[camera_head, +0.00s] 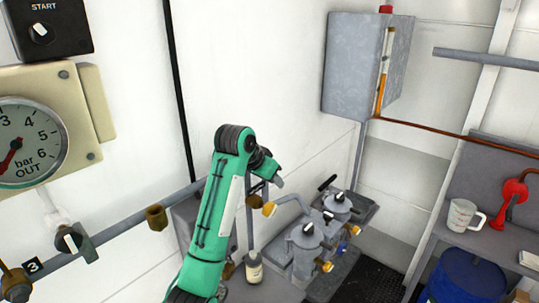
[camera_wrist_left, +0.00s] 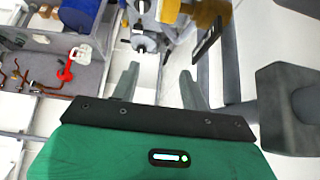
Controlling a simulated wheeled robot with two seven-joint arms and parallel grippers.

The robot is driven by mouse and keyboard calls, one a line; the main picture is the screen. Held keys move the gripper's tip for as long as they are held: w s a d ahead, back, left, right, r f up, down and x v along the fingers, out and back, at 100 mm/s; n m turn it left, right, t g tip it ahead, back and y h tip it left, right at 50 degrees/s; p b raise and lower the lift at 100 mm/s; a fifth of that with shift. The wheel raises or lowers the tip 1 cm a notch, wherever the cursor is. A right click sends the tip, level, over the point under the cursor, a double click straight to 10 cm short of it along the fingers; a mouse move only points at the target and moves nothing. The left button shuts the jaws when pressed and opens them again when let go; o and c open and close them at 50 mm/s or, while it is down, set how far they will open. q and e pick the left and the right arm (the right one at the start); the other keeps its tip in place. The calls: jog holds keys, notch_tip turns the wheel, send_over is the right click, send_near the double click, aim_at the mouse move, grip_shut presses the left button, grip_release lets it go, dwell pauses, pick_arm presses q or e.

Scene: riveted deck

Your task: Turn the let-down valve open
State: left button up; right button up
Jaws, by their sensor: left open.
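No label reading let-down is legible, so I cannot tell for sure which fitting is that valve. Near my left gripper (camera_head: 274,178), a small dark lever (camera_head: 257,188) and a yellow-brown fitting (camera_head: 269,209) sit by a grey upright pipe. In the left wrist view, a dark flat lever (camera_wrist_left: 207,40) and a yellow fitting (camera_wrist_left: 192,11) show just beyond my left gripper (camera_wrist_left: 158,78). The fingers are apart with nothing between them. The lever lies right of the right finger, apart from it in the picture. My right gripper is not in view.
A pressure gauge (camera_head: 25,142) and wall valve (camera_head: 70,240) are at left. Two lidded grey units (camera_head: 307,236) with handles stand beyond the arm. A white jug (camera_head: 461,215) and red fitting (camera_head: 512,195) sit on the right bench. A grey block (camera_wrist_left: 288,108) is close right.

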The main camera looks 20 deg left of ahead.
pick_arm(q)
notch_tip(320, 180, up, 10)
jog(key=b, duration=0.1)
jog(key=shift+f, duration=0.25)
jog(key=shift+d, duration=0.1)
